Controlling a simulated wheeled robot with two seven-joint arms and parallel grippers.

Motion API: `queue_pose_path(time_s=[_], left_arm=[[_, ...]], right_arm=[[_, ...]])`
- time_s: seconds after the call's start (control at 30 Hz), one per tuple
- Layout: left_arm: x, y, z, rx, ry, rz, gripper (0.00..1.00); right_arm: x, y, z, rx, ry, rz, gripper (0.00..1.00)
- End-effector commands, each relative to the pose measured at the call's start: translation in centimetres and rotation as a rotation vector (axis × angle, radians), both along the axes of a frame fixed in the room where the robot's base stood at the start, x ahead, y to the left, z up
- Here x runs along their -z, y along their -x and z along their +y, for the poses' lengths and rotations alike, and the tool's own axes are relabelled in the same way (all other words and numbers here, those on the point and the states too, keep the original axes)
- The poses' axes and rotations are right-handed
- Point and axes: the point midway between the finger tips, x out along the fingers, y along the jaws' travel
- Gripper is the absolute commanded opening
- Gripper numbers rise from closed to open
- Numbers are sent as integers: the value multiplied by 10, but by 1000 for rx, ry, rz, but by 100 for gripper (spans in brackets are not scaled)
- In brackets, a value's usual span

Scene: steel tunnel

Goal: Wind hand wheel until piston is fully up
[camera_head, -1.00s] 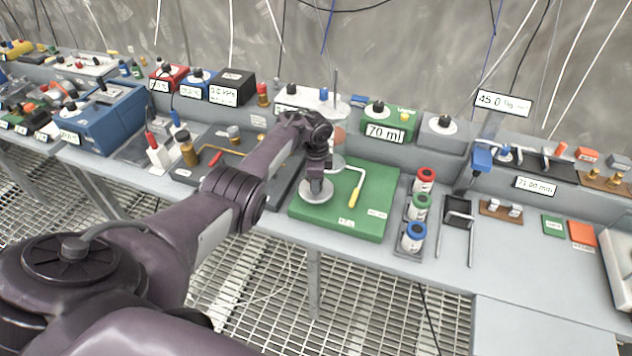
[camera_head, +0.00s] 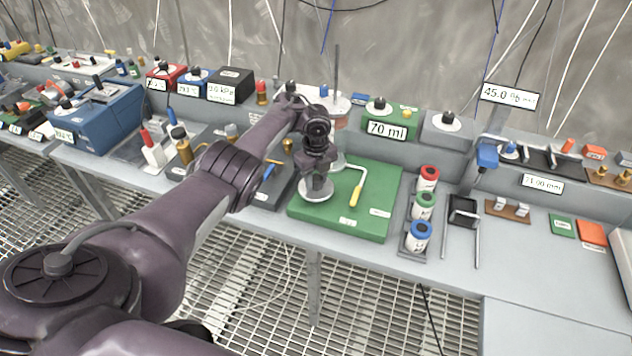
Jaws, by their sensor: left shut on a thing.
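The hand wheel (camera_head: 308,193) is a small grey disc low over the front left of a green base plate (camera_head: 372,217). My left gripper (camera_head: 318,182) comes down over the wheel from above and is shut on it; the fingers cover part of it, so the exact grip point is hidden. Behind the gripper, a thin dark upright rod (camera_head: 336,72) rises above the bench, with a pinkish disc (camera_head: 340,123) below it that looks like the piston. My forearm and wrist hide part of this. My right gripper is not in view.
A "70 ml" display (camera_head: 387,130) stands behind the plate. Red, green and blue capped jars (camera_head: 424,206) stand to its right. A blue box (camera_head: 98,118) is at the left.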

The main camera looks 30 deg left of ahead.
Motion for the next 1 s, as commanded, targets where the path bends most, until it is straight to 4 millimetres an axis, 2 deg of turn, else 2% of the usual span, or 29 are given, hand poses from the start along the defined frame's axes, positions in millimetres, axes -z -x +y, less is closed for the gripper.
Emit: queue_pose_path(time_s=[0.4,0.9,0.93,1.0], left_arm=[[-1,-1,0,168,-1,-4,11],[-1,-1,0,188,0,-2,11],[-1,-1,0,188,0,-2,35],[-1,-1,0,187,0,-2,44]], right_arm=[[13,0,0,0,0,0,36],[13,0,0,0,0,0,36],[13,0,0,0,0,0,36],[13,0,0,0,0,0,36]])
